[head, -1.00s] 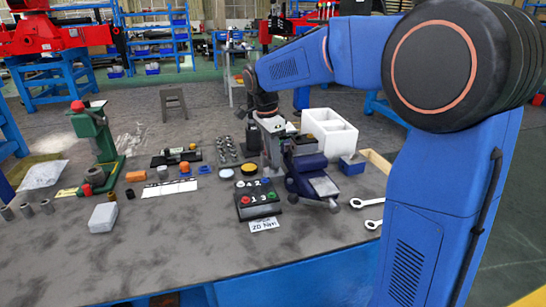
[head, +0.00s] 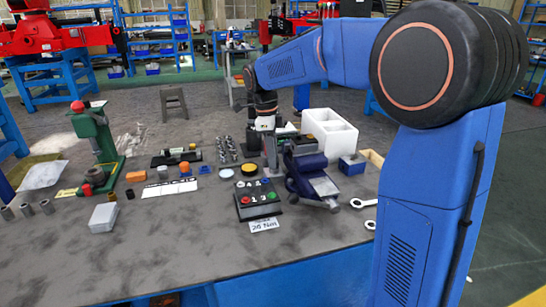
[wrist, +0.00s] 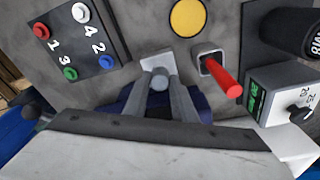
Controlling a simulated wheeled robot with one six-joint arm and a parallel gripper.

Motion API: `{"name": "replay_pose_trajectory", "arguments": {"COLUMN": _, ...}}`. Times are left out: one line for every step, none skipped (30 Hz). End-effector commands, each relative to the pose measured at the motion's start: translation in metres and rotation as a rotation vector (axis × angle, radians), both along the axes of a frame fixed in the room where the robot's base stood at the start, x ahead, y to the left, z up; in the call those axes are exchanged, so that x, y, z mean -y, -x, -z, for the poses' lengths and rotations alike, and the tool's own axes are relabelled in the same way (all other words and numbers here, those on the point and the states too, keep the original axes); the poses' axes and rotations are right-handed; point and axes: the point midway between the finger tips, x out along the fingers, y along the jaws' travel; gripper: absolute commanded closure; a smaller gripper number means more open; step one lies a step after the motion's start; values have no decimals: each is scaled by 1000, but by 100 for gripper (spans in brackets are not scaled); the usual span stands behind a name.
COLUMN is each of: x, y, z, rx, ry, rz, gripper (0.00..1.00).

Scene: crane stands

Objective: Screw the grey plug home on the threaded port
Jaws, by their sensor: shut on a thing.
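In the wrist view my gripper (wrist: 160,88) has its two grey fingers closed around a small round grey piece, which I take as the grey plug (wrist: 158,77). A pale plate shows just behind the plug. The threaded port cannot be made out; the plug and fingers cover that spot, so I cannot tell how far the plug is seated. In the head view my gripper (head: 271,152) points down just left of the blue vise (head: 305,172); its fingertips and the plug are too small to make out there.
A button panel (wrist: 75,40) and a yellow disc (wrist: 187,17) lie near the gripper. A red lever (wrist: 222,76) stands close on its right, beside a box with a green display (wrist: 272,95). A white divided bin (head: 330,130) stands behind the vise.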

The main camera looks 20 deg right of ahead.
Motion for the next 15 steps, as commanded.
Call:
{"name": "replay_pose_trajectory", "arguments": {"x": 0, "y": -1, "z": 0, "rx": 1, "ry": 0, "rz": 47, "gripper": 94}}
{"name": "replay_pose_trajectory", "arguments": {"x": 0, "y": -1, "z": 0, "rx": 1, "ry": 0, "rz": 80, "gripper": 94}}
{"name": "replay_pose_trajectory", "arguments": {"x": 1, "y": -1, "z": 0, "rx": 1, "ry": 0, "rz": 121, "gripper": 94}}
{"name": "replay_pose_trajectory", "arguments": {"x": 1, "y": -1, "z": 0, "rx": 1, "ry": 0, "rz": 149, "gripper": 94}}
{"name": "replay_pose_trajectory", "arguments": {"x": 1, "y": -1, "z": 0, "rx": 1, "ry": 0, "rz": 174, "gripper": 94}}
{"name": "replay_pose_trajectory", "arguments": {"x": 0, "y": -1, "z": 0, "rx": 2, "ry": 0, "rz": 203, "gripper": 94}}
{"name": "replay_pose_trajectory", "arguments": {"x": 0, "y": -1, "z": 0, "rx": 2, "ry": 0, "rz": 221, "gripper": 94}}
{"name": "replay_pose_trajectory", "arguments": {"x": 0, "y": -1, "z": 0, "rx": 2, "ry": 0, "rz": 235, "gripper": 94}}
{"name": "replay_pose_trajectory", "arguments": {"x": 0, "y": -1, "z": 0, "rx": 1, "ry": 0, "rz": 248, "gripper": 94}}
{"name": "replay_pose_trajectory", "arguments": {"x": 0, "y": -1, "z": 0, "rx": 1, "ry": -1, "rz": 253, "gripper": 94}}
{"name": "replay_pose_trajectory", "arguments": {"x": 0, "y": -1, "z": 0, "rx": 1, "ry": 0, "rz": 256, "gripper": 94}}
{"name": "replay_pose_trajectory", "arguments": {"x": 0, "y": -1, "z": 0, "rx": 1, "ry": 0, "rz": 257, "gripper": 94}}
{"name": "replay_pose_trajectory", "arguments": {"x": 0, "y": -1, "z": 0, "rx": 1, "ry": 0, "rz": 257, "gripper": 94}}
{"name": "replay_pose_trajectory", "arguments": {"x": 0, "y": -1, "z": 0, "rx": 1, "ry": 0, "rz": 257, "gripper": 94}}
{"name": "replay_pose_trajectory", "arguments": {"x": 0, "y": -1, "z": 0, "rx": 1, "ry": 0, "rz": 256, "gripper": 94}}
